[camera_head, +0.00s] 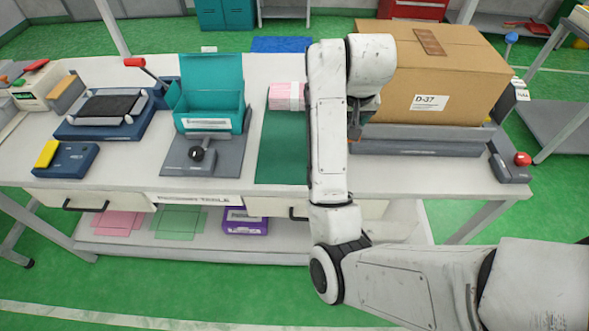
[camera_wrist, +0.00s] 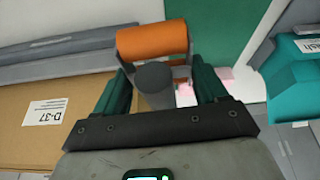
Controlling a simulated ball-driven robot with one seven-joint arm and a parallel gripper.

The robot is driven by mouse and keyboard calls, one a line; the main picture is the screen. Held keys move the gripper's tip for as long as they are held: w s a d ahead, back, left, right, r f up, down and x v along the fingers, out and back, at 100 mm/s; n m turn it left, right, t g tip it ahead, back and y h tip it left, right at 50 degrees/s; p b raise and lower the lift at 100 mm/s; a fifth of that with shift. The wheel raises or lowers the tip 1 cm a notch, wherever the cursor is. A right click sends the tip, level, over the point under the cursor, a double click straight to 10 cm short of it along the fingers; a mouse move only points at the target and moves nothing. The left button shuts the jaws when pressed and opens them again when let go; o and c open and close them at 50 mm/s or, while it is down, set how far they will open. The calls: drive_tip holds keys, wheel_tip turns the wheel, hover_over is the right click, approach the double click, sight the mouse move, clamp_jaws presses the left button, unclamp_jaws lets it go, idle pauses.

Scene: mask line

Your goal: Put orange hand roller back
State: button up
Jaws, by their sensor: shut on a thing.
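The orange hand roller (camera_wrist: 152,40) shows in the wrist view, with its orange cylinder ahead of the fingers and its dark grey handle between them. My gripper (camera_wrist: 160,82) is shut on the roller's handle. I cannot tell whether the roller touches anything below.
A large cardboard box (camera_head: 435,70) marked D-37 sits on a grey-blue station (camera_head: 420,146) at right. Left of my arm lie a green mat (camera_head: 280,150) with pink packs (camera_head: 287,96) and an open teal box (camera_head: 212,112).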

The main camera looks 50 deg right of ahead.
drive_tip(key=shift+s+d+m, duration=0.3)
drive_tip(key=shift+s+d, duration=0.2)
drive_tip(key=shift+s, duration=0.05)
drive_tip(key=shift+f+b, duration=0.2)
drive_tip(key=shift+b, duration=0.2)
drive_tip(key=w+a+f+b, duration=0.1)
drive_tip(key=w+a+f, duration=0.1)
drive_tip(key=w, duration=0.1)
drive_tip(key=w+a+f+b, duration=0.2)
drive_tip(key=w+f, duration=0.1)
drive_tip(key=w+a+f+b, duration=0.2)
drive_tip(key=w+a, duration=0.1)
drive_tip(key=shift+w+f, duration=0.3)
drive_tip(key=shift+w, duration=0.1)
drive_tip(key=shift+w+a+f+b, duration=0.3)
drive_tip(key=shift+w+f, duration=0.15)
drive_tip(key=shift+f, duration=0.2)
drive_tip(key=shift+w+a+f, duration=0.1)
drive_tip(key=shift+w+f, duration=0.1)
drive_tip(key=shift+f, duration=1.55)
